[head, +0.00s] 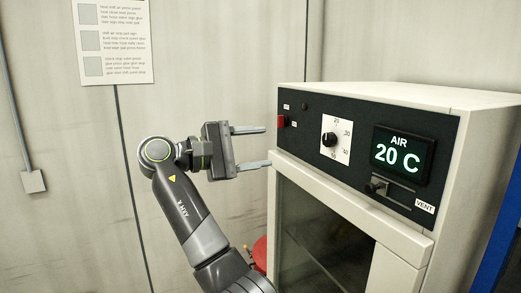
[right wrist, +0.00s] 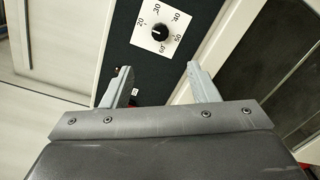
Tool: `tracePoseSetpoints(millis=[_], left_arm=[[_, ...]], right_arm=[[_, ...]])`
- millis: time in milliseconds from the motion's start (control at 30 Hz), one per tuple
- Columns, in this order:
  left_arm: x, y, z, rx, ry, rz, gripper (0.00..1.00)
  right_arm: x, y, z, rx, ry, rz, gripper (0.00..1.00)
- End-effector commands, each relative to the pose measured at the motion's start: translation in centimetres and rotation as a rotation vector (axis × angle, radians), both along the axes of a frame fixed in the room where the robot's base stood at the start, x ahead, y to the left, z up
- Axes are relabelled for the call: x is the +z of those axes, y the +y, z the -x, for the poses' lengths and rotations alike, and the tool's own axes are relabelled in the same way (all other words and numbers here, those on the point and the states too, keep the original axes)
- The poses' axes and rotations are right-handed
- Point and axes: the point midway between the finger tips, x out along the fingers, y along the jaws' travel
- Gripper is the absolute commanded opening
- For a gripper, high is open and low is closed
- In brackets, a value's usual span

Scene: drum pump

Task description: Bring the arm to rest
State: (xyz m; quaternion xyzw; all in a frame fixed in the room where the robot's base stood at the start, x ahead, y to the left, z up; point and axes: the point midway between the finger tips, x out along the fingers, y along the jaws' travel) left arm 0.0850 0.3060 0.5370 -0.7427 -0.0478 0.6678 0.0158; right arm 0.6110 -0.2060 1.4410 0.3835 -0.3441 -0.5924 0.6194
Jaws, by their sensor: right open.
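My right gripper (head: 266,147) is open and empty in the head view, with its two fingers pointing right at the left front edge of an oven-like cabinet (head: 400,248). The fingers also show in the right wrist view (right wrist: 160,80), spread apart with nothing between them. Beyond them in that view are the dark control panel and its round dial (right wrist: 160,33). I cannot tell whether a fingertip touches the cabinet. My left gripper is not in view.
The cabinet's panel has a red switch (head: 282,121), a dial (head: 329,139), a display (head: 399,154) reading AIR 20 C and a vent slider (head: 376,186). A red object (head: 260,254) is partly hidden behind my arm. A notice (head: 112,40) hangs on the wall; space left of my arm looks clear.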

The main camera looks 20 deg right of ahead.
Motion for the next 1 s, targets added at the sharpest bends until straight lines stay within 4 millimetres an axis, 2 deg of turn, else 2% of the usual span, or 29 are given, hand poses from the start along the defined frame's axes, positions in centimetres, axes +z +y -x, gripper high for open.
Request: tracePoseSetpoints(millis=[300, 367, 467, 567, 600, 667, 733, 867, 900, 967, 1000], left_arm=[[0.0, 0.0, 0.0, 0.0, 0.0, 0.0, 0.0], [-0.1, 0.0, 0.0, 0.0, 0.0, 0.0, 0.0], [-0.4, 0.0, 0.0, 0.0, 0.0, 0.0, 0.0], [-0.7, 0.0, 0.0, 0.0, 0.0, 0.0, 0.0], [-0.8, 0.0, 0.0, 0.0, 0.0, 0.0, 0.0], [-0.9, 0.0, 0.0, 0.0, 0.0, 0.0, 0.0], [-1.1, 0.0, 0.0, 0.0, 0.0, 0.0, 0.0], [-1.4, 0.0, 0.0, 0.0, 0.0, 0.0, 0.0], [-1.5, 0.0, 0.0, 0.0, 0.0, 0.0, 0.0], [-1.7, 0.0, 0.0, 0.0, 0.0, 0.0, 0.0], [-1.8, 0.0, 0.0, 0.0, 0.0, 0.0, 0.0]], right_arm=[[-0.5, -0.2, -0.3, 0.006, 0.007, 0.002, 0.54], [-1.5, -0.5, -1.0, 0.022, 0.022, 0.007, 0.54], [-5.5, -1.5, -3.3, 0.082, 0.068, 0.013, 0.54], [-11.8, -2.9, -6.2, 0.175, 0.125, 0.0, 0.54], [-14.6, -3.5, -7.2, 0.216, 0.147, -0.012, 0.54], [-19.1, -4.2, -8.5, 0.277, 0.176, -0.04, 0.54], [-24.4, -5.0, -9.4, 0.341, 0.205, -0.084, 0.54], [-34.3, -6.2, -9.8, 0.44, 0.242, -0.192, 0.54], [-37.4, -6.5, -9.6, 0.465, 0.25, -0.232, 0.54], [-41.9, -7.0, -9.0, 0.497, 0.258, -0.296, 0.54], [-45.0, -7.3, -8.3, 0.514, 0.262, -0.341, 0.54]])
